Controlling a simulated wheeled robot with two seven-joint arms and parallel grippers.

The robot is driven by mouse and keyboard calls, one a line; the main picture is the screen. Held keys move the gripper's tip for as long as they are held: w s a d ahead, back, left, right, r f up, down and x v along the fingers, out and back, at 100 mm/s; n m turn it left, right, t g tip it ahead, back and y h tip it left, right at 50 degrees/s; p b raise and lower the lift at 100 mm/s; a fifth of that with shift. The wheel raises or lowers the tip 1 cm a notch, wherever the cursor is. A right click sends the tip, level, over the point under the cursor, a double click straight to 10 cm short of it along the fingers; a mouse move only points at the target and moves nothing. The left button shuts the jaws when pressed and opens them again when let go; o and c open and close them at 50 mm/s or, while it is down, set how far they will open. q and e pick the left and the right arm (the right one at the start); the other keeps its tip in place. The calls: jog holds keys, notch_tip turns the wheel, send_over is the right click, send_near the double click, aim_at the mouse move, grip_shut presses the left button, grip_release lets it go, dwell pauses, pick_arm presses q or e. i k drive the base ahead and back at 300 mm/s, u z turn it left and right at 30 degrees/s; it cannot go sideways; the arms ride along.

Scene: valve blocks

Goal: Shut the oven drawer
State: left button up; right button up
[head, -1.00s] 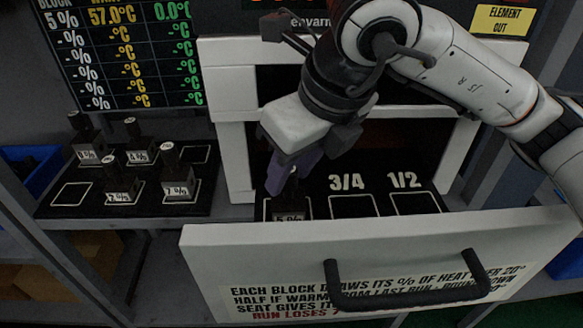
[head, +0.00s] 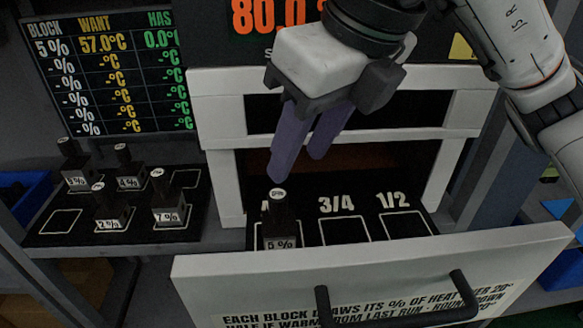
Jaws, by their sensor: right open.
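The oven drawer (head: 385,270) is pulled out, its white front panel toward me with a dark bar handle (head: 400,315) low on it. Inside, the 5 % block (head: 279,222) stands upright in the leftmost marked slot. The slots marked 3/4 (head: 344,230) and 1/2 (head: 404,225) are empty. My right gripper (head: 295,165) is open, its purple fingers pointing down just above and behind the block's knob, apart from it. The white oven frame (head: 222,140) stands behind. My left gripper is not in view.
A black tray (head: 60,238) at left holds several upright blocks, among them the 7 % block (head: 167,205), and empty outlined slots. A readout board (head: 110,70) stands behind it. Blue bins (head: 30,195) sit at the left edge.

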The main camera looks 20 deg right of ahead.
aim_at(364, 236)
jog(key=z, duration=1.2)
